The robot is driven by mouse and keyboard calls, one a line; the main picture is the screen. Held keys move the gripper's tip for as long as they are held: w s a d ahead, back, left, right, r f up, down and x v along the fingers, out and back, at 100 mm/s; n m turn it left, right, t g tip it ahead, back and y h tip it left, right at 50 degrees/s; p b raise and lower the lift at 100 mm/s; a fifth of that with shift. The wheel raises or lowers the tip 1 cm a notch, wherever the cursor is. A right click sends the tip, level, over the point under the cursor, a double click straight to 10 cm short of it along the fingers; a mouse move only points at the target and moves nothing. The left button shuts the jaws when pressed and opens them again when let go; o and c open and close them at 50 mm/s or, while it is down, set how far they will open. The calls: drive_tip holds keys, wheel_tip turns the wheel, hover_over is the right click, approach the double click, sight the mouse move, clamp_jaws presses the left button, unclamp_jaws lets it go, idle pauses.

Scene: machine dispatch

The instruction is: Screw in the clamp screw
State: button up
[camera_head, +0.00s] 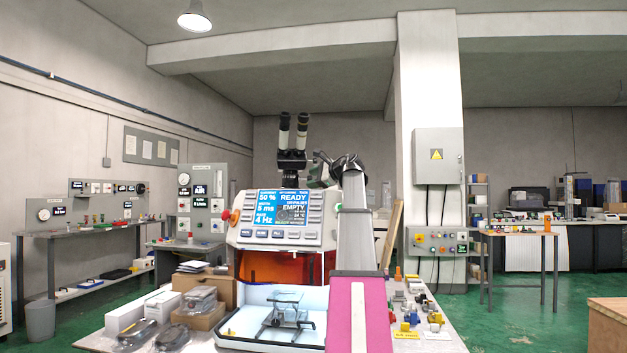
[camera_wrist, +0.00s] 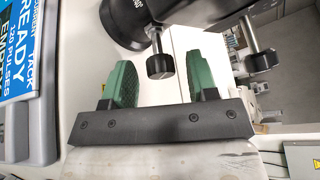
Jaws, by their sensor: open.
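My gripper (camera_wrist: 160,62) is open in the wrist view, its two green fingers pointing up in the picture. A black knurled knob on a short stem (camera_wrist: 160,66), which looks like the clamp screw, shows between the fingertips with a gap on both sides. The stem runs up to a dark round housing (camera_wrist: 135,18). I cannot tell how deep the screw sits, or whether the knob lies at fingertip depth. In the head view the black microscope head (camera_head: 291,160) stands above the machine; the knob cannot be made out there.
A second black knob (camera_wrist: 262,60) hangs right of the fingers. The machine's screen (camera_head: 281,206) reads READY and EMPTY; its edge (camera_wrist: 15,60) is close at left in the wrist view. A lit chamber (camera_head: 255,318) holds a small fixture (camera_head: 287,312). Boxes and small parts crowd the table.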

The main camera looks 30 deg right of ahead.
drive_tip(key=c, duration=0.9)
drive_tip(key=shift+w+d+r+m+g, duration=0.1)
drive_tip(key=shift+r+m+g, duration=0.05)
drive_tip(key=shift+m+g, duration=0.75)
drive_tip(key=shift+m+g+y, duration=0.3)
drive_tip(key=shift+m+g, duration=0.2)
drive_tip(key=shift+m, duration=0.4)
drive_tip(key=o, duration=0.9)
